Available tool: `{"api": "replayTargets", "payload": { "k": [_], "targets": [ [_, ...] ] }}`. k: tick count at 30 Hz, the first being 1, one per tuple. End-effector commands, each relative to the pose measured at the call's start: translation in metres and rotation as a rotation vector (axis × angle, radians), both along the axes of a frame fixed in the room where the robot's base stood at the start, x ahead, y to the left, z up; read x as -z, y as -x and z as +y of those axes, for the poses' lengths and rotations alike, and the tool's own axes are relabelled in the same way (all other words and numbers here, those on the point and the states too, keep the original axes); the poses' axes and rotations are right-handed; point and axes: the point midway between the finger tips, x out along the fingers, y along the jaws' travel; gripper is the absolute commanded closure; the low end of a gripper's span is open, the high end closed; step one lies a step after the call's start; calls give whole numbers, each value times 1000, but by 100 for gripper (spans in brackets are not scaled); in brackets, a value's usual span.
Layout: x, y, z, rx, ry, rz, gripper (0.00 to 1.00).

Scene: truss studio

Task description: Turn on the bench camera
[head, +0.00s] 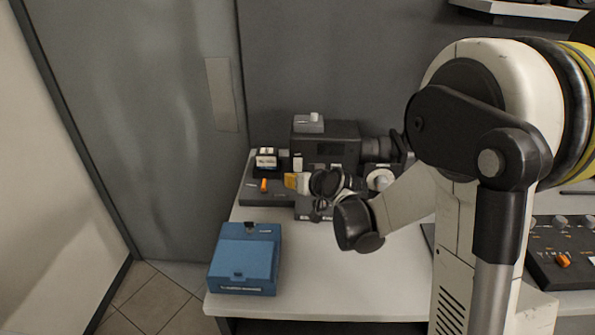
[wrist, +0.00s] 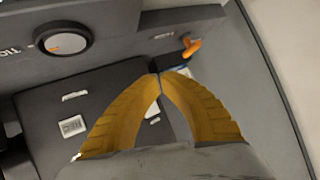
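The bench camera (head: 333,147) is a dark box-shaped body with its lens pointing right, on the white table. A dark panel (head: 254,198) lies at its front left and carries a small orange lever (head: 264,185). In the wrist view the orange lever (wrist: 190,45) stands just beyond and right of my fingertips, apart from them. A round knob (wrist: 62,38) with an orange mark is at upper left there. My gripper (wrist: 159,76) has its yellow fingertips together, with nothing seen held. In the head view my gripper (head: 297,182) is in front of the camera, partly hidden by my wrist.
A blue case (head: 245,262) stands at the table's front left. A dark control panel (head: 565,250) with knobs and an orange part is at right. The white table (head: 320,280) is clear in front of my arm. A grey wall stands close behind.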

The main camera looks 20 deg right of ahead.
Motion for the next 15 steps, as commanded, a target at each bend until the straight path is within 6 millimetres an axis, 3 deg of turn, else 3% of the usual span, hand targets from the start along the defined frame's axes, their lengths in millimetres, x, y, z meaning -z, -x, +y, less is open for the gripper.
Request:
{"api": "replayTargets", "payload": {
  "k": [15],
  "targets": [
    [1,-10,-4,0,0,0,100]
  ]
}}
